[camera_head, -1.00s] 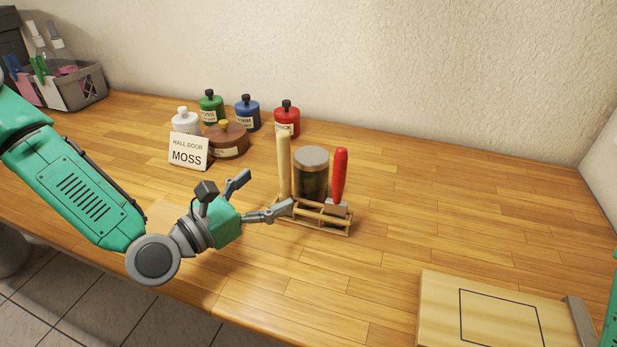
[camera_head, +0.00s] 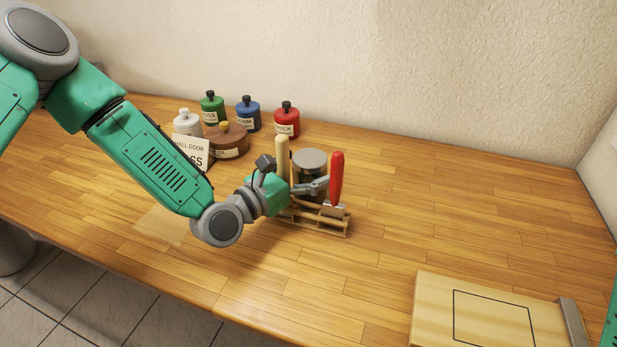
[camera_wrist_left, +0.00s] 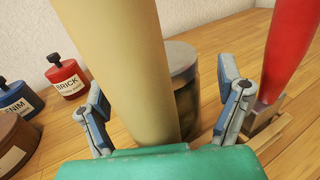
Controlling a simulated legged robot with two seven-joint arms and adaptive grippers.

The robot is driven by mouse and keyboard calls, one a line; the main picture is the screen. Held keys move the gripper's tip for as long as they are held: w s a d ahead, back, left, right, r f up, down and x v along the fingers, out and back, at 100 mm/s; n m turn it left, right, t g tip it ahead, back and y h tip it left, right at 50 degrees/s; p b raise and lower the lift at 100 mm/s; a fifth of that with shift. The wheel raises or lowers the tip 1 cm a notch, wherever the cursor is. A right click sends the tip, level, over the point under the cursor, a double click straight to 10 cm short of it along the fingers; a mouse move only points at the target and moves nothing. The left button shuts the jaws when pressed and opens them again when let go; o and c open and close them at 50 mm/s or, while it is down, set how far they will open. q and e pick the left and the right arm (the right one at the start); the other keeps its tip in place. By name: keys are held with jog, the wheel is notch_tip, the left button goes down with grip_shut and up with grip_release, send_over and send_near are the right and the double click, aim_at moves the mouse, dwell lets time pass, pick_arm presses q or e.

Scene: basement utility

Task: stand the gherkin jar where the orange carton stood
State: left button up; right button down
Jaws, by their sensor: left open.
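The gherkin jar (camera_head: 313,161), dark with a grey lid, stands upright just behind a low wooden rack (camera_head: 325,228). In the left wrist view the jar (camera_wrist_left: 184,62) is partly hidden by a thick cream upright handle (camera_wrist_left: 118,50). My left gripper (camera_head: 306,184) is open at the rack, level with the jar's lower part. Its fingers (camera_wrist_left: 163,95) show either side of the cream handle, with the jar beyond. I cannot tell whether they touch anything. No orange carton is in view. My right gripper is out of view.
A red-handled tool (camera_head: 337,180) stands in the rack, close right of the jar. Labelled pots, including a red one (camera_head: 287,122), and a partly hidden card (camera_head: 188,146) stand back left. A board with a black outline (camera_head: 490,310) lies front right. The table's right middle is clear.

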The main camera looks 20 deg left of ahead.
pick_arm(q)
jog(key=shift+d, duration=0.15)
jog(key=c, duration=1.7)
jog(key=shift+a, duration=0.3)
jog(key=shift+c, duration=0.2)
jog(key=shift+a+r, duration=0.1)
jog(key=shift+r, duration=0.05)
